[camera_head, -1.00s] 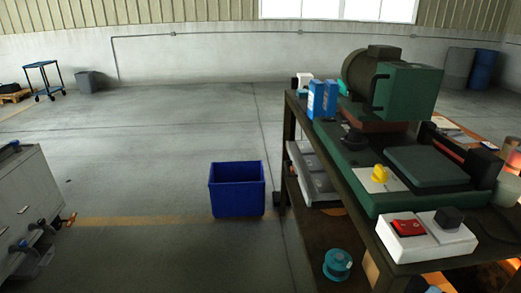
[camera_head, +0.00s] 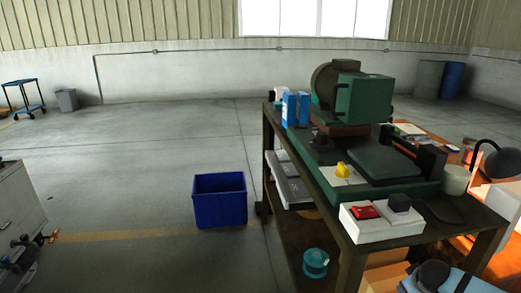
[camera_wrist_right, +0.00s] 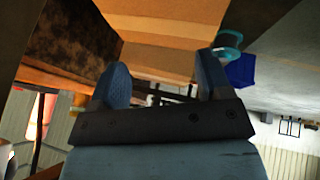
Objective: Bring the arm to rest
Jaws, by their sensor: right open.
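In the right wrist view my right gripper (camera_wrist_right: 163,82) is open, with its two blue fingers wide apart. Nothing is held between them. A brown-orange surface (camera_wrist_right: 160,58) shows beyond the fingers; I cannot tell how far away it is. In the head view a blue and black part of my right arm (camera_head: 433,277) shows at the bottom right edge, beside the workbench (camera_head: 352,240). The right fingers do not show there. My left gripper is in neither view.
The workbench carries a green machine (camera_head: 363,98), blue boxes (camera_head: 297,108) and a switch box (camera_head: 382,226). A teal spool (camera_head: 315,262) sits on its lower shelf. A blue bin (camera_head: 220,202) stands on the floor. A grey cabinet (camera_head: 18,205) is at left. Open floor lies between.

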